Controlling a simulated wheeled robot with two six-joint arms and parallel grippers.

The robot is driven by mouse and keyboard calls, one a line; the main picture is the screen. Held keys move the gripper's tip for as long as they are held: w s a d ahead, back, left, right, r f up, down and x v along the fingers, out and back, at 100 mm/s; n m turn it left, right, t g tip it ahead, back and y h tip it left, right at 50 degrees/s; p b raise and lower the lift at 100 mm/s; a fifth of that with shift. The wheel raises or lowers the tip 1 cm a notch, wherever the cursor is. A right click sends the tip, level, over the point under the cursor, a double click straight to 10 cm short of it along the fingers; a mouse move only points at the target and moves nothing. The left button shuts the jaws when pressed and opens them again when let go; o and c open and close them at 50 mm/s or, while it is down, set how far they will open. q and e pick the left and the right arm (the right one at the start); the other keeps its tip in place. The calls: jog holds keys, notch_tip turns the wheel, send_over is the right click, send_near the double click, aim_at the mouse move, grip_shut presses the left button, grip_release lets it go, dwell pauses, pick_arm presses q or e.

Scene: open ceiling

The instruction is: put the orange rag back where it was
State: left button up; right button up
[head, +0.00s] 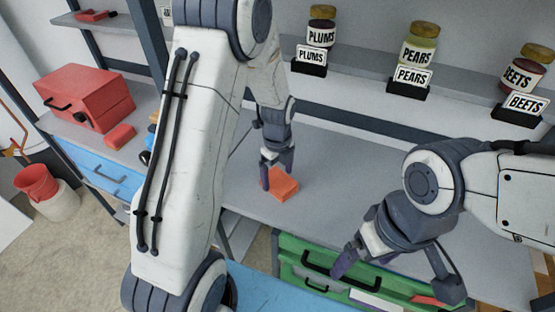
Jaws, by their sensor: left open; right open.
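An orange folded piece, which looks like the rag (284,187), lies on the grey worktop (330,180) near its front edge. My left gripper (276,178) points down at the rag's left and back side, with its fingertips at or just above it. It is open; whether the rag is between its fingers is hard to tell. My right gripper (398,276) is open and empty, in front of the worktop and above the green drawer unit (300,255).
Jars of plums (321,25), pears (418,45) and beets (527,72) stand on the back shelf behind labels. A red toolbox (85,98) and a small red-orange block (120,136) sit at left.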

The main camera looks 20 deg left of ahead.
aim_at(277, 179)
pick_arm(q)
notch_tip(277, 179, up, 10)
jog(key=shift+b, duration=0.45)
notch_tip(277, 179, down, 12)
jog(key=shift+s+f+p, duration=0.1)
jog(key=shift+f+p, duration=0.05)
jog(key=shift+p, duration=0.45)
notch_tip(277, 179, up, 4)
jog(key=shift+f+b, duration=0.15)
jog(key=shift+b, duration=0.15)
jog(key=shift+r, duration=0.25)
jog(key=shift+f, duration=0.1)
